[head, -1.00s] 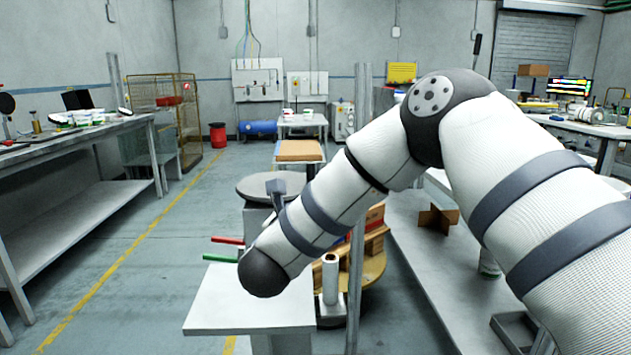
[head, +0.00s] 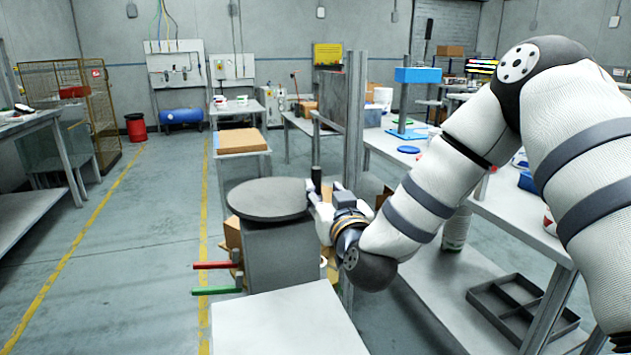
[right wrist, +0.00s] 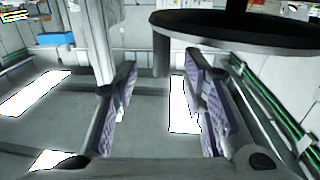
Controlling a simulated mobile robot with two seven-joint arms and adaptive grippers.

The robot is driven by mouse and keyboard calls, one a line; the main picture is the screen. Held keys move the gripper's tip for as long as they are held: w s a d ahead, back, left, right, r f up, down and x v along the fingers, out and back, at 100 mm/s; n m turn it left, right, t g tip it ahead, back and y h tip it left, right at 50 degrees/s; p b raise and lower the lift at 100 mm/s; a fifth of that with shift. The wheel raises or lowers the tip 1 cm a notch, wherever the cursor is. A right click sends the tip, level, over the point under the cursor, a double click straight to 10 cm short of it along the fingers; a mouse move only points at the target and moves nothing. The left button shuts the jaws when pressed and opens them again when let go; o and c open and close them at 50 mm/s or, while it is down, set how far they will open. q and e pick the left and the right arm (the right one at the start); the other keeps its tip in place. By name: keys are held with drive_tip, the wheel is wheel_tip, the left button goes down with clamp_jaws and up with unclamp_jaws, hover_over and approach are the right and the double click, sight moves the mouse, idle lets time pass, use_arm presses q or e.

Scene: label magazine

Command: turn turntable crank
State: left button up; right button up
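The turntable (head: 266,200) is a round dark grey disc on a grey box-shaped pedestal (head: 280,255), in the middle of the head view. A short black upright handle (head: 316,180), perhaps the crank grip, stands at the disc's right edge; its lower end is hidden by my right gripper (head: 322,208). That gripper is at the disc's right side. In the right wrist view, its two purple-padded fingers (right wrist: 160,98) are apart with nothing clearly between them. The disc (right wrist: 225,32) shows there above and to the right of the fingers. My left gripper is out of view.
Red (head: 215,265) and green (head: 215,290) bars stick out left of the pedestal. A white tabletop (head: 285,325) lies in front. A metal post (head: 355,120) stands behind my right gripper. A bench (head: 525,215) runs along the right. The floor at left is clear.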

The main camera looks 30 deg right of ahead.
sight(318, 185)
drive_tip(key=x, duration=0.6)
drive_tip(key=shift+f+b, duration=0.35)
drive_tip(key=shift+b, duration=0.05)
drive_tip(key=shift+w+d+r, duration=0.1)
drive_tip(key=shift+w+r, duration=0.1)
drive_tip(key=shift+w, duration=0.3)
clamp_jaws()
